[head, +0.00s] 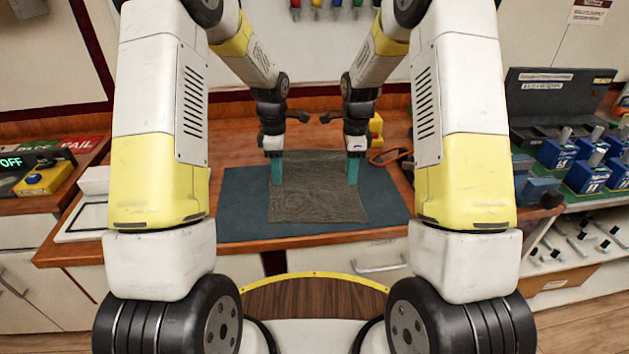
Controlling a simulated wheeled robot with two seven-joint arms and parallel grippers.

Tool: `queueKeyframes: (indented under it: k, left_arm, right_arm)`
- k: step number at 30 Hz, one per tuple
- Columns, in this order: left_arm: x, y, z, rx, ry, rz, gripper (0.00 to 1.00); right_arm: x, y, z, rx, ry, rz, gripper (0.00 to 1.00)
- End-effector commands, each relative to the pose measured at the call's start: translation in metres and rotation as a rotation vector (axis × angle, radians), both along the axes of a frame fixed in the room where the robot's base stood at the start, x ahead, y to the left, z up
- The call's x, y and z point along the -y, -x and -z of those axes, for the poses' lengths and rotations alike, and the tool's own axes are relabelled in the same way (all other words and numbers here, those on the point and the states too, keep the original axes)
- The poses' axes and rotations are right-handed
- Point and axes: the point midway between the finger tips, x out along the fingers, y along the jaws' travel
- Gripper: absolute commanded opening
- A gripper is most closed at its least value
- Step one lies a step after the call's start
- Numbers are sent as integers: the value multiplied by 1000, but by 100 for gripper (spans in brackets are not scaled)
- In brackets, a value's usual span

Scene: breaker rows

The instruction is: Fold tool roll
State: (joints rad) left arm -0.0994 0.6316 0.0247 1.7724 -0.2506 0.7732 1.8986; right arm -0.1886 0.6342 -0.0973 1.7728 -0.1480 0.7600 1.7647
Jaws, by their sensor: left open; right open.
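The tool roll (318,199) is a grey-brown patterned cloth lying flat on a dark blue-green mat (240,205) on the wooden bench. My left gripper (277,181) points down with teal fingers at the cloth's left edge, toward its far half. My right gripper (352,181) points down at the cloth's right edge, about level with the left one. Both are open. Whether the fingertips touch the cloth or sit just above it I cannot tell. The far edge of the cloth shows between the two grippers.
An orange cable loop (389,156) and a yellow object (376,125) lie at the bench's back right. A white tray (88,205) is at the left, beside a yellow box (42,177) and a green-lit display. Blue breaker units (558,152) stand at the right. The mat's front is clear.

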Motion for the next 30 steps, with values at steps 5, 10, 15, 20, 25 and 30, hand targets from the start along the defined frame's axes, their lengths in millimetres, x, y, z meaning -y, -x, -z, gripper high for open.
queueKeyframes:
  k: [5, 10, 15, 20, 25, 30]
  left_arm:
    - [0, 0, 6, 0, 1, 0, 42]
    - [0, 0, 6, 0, 1, 0, 42]
    - [0, 0, 6, 0, 1, 0, 42]
    - [0, 0, 8, 0, 1, 0, 42]
    - [0, 0, 9, 0, 0, 0, 42]
    - [0, 0, 9, 0, 1, 0, 42]
  right_arm:
    - [0, 0, 6, 1, 0, 0, 42]
    - [0, 0, 6, 1, 0, -1, 42]
    - [0, 0, 6, 2, 0, -1, 42]
    - [0, 0, 6, 1, 0, -1, 42]
    - [0, 0, 6, 1, 0, -1, 42]
    - [0, 0, 9, 0, 0, -1, 42]
